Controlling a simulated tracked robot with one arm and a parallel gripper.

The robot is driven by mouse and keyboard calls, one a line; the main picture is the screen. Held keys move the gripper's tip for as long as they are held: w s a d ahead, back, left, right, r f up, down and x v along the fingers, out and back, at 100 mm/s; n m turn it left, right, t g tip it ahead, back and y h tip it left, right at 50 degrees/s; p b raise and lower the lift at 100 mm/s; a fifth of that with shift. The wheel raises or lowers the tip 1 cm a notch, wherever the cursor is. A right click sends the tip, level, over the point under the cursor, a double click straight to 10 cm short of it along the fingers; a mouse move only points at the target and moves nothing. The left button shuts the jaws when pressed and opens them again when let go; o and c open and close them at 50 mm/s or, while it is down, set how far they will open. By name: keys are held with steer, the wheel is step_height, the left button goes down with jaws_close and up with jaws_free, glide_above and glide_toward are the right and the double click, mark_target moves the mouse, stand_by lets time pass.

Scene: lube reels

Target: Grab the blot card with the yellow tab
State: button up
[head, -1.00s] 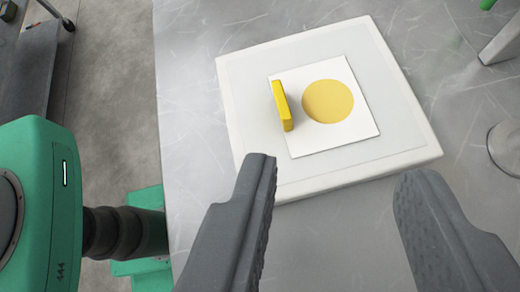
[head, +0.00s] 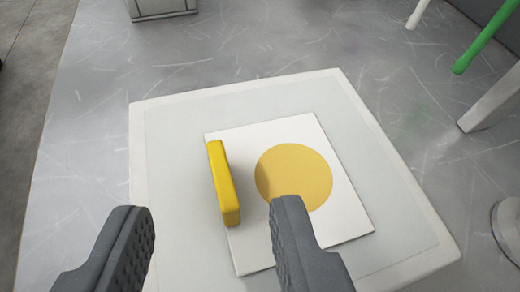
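The blot card (head: 335,207) is a white square with a round yellow-tan spot. It lies flat on a pale, rimmed tray (head: 172,150). Its yellow tab (head: 222,183) stands up along the card's left edge. My gripper (head: 212,220) is open and empty. Its left finger is left of the tab, over the tray's front left part. Its right finger is right of the tab and covers the lower part of the card and spot. The tab lies between the two fingers in the picture, touching neither; the exact height gap cannot be told.
The tray sits on a scratched grey metal table (head: 95,110). A grey block (head: 160,8) stands at the back left. A green rod (head: 485,38), a pale post (head: 490,100) and a round clear object (head: 508,232) are at the right. The floor (head: 25,60) shows at far left.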

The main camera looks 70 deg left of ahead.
mark_target(220, 168)
steer(key=shift+p+x, duration=0.35)
steer(key=shift+x, duration=2.3)
steer(key=shift+w+d, duration=0.1)
jaws_close()
